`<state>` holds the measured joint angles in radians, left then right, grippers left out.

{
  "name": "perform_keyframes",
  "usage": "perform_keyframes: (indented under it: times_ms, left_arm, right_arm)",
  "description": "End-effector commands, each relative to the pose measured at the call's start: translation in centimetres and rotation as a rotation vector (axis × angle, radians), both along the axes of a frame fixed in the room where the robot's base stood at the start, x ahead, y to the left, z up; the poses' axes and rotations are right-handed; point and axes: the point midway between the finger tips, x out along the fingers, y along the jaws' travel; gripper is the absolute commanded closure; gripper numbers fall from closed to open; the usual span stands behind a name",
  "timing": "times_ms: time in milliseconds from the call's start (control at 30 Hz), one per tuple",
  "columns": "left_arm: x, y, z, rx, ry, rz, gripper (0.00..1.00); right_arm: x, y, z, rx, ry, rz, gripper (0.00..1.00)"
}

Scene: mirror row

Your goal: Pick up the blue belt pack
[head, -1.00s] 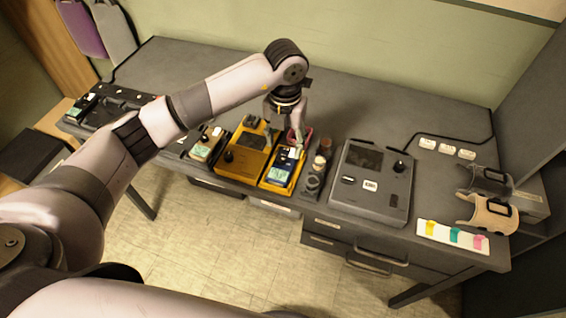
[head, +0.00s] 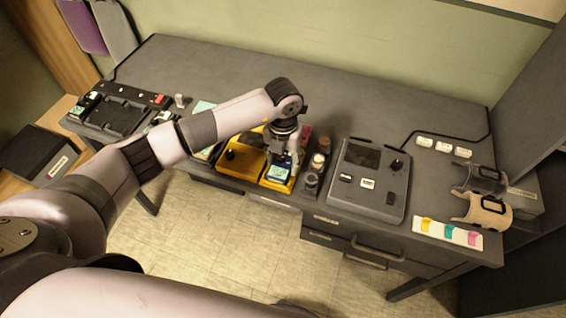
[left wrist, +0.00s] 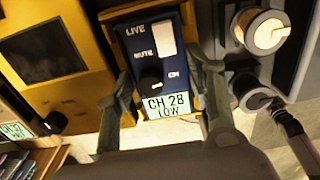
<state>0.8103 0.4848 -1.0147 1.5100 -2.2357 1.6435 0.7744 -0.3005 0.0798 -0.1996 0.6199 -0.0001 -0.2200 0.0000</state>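The blue belt pack (left wrist: 151,60) lies in a yellow tester or cradle (left wrist: 102,72). Its face reads LIVE and MUTE, with a dark knob and a "CH 28 LOW" label. In the head view the pack (head: 280,171) is partly hidden under my left gripper (head: 284,149). In the left wrist view my left gripper (left wrist: 165,78) is open, with one finger at each side of the pack. A gap shows at the right finger; whether the left finger touches cannot be told. My right gripper is not in view.
A grey console (head: 369,182) stands to the right. Small round knobs or jars (head: 317,163) stand close to the pack's right. A black charger (head: 118,112) is at the far left. White tags, cuffs and a colour-tab card lie at the right. The back of the desk is clear.

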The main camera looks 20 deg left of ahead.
Motion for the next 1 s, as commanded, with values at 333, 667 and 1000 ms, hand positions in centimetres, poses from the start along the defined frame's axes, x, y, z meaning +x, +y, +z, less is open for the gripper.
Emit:
perform_keyframes:
  times_ms: [333, 667, 1000]
  left_arm:
    - [0.0, 0.0, 0.1, 0.0, -0.001, 0.0, 0.77]
    - [0.1, 0.0, 0.1, -0.001, -0.001, 0.0, 0.87]
    - [0.2, 0.0, 2.5, -0.002, -0.005, 0.001, 0.87]
  right_arm:
    - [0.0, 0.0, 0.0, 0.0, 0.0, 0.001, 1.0]
    - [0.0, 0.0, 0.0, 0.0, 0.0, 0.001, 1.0]
    - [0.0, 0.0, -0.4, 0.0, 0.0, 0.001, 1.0]
